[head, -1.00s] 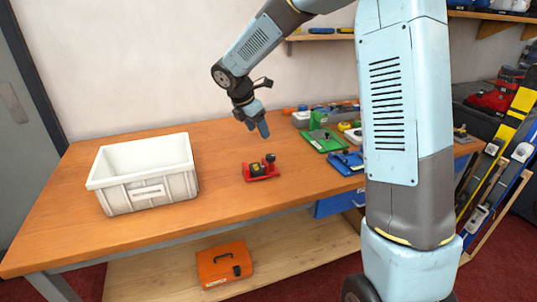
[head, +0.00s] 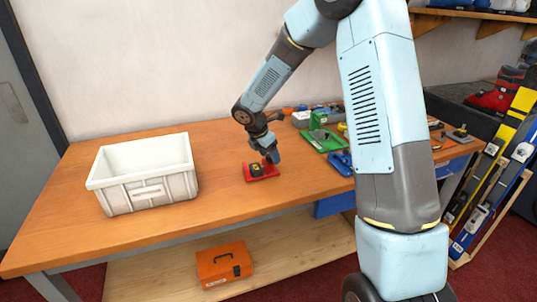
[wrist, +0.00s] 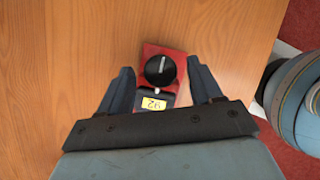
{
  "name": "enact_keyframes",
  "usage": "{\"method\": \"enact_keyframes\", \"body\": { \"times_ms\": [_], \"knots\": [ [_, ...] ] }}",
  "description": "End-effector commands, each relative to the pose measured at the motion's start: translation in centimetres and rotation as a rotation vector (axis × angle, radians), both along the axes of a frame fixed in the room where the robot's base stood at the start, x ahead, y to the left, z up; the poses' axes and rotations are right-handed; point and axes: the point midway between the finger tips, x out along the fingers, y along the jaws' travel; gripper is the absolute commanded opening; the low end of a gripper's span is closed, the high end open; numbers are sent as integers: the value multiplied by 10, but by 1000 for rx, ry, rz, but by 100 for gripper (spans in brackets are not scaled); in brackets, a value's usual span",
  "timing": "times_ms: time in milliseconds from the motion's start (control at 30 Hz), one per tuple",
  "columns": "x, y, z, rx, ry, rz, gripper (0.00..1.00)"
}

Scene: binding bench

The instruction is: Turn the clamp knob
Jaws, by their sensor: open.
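The clamp is a small red base (head: 250,178) with a black block bearing a yellow label (head: 256,169), on the wooden bench in the head view. In the wrist view its round black knob (wrist: 160,70) with a pale line shows on the red base (wrist: 149,50), and the yellow label (wrist: 154,104) lies nearer my gripper. My gripper (wrist: 160,75) is open, its two blue fingers on either side of the knob with a gap each side. In the head view my gripper (head: 271,158) is low over the clamp's right end and hides the knob.
A white bin (head: 147,192) stands on the bench to the left. The bench (head: 215,150) between bin and clamp is clear. An orange case (head: 224,265) sits on the lower shelf.

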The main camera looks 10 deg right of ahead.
Motion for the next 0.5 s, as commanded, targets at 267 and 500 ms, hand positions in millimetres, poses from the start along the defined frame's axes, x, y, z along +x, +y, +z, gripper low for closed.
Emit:
{"method": "enact_keyframes", "body": {
  "times_ms": [267,500],
  "knots": [
    [0,0,-1,0,0,0,62],
    [0,0,0,0,0,0,39]
  ]
}}
